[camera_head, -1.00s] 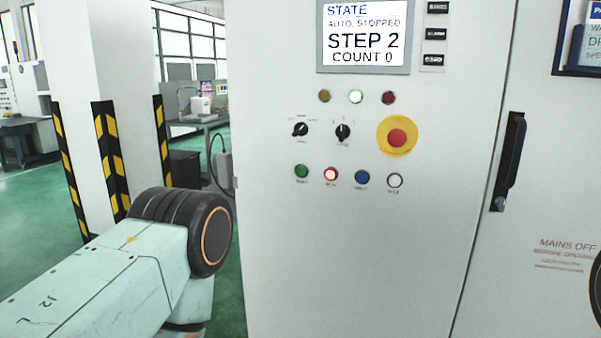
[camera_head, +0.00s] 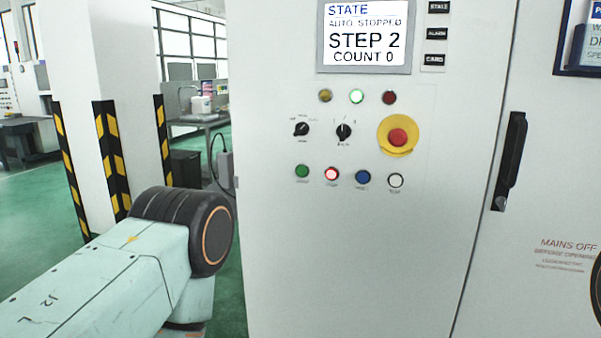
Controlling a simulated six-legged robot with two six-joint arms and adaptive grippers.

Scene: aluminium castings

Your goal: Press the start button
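The control cabinet (camera_head: 330,260) stands in front of me. Its lower button row holds a green button (camera_head: 302,171), a lit red button (camera_head: 331,174), a blue button (camera_head: 363,177) and a white button (camera_head: 396,180). The small labels under them are too blurred to read surely; the green one is likely the start button. The screen (camera_head: 366,34) reads "AUTO STOPPED, STEP 2, COUNT 0". My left arm shows at the lower left, but its gripper is out of view. My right gripper is not in view.
A red emergency-stop knob (camera_head: 398,138) on a yellow disc sits above the white button. Two black selector switches and three lamps are beside it. A black door handle (camera_head: 510,160) sticks out at the right. A striped pillar (camera_head: 77,60) stands behind my arm.

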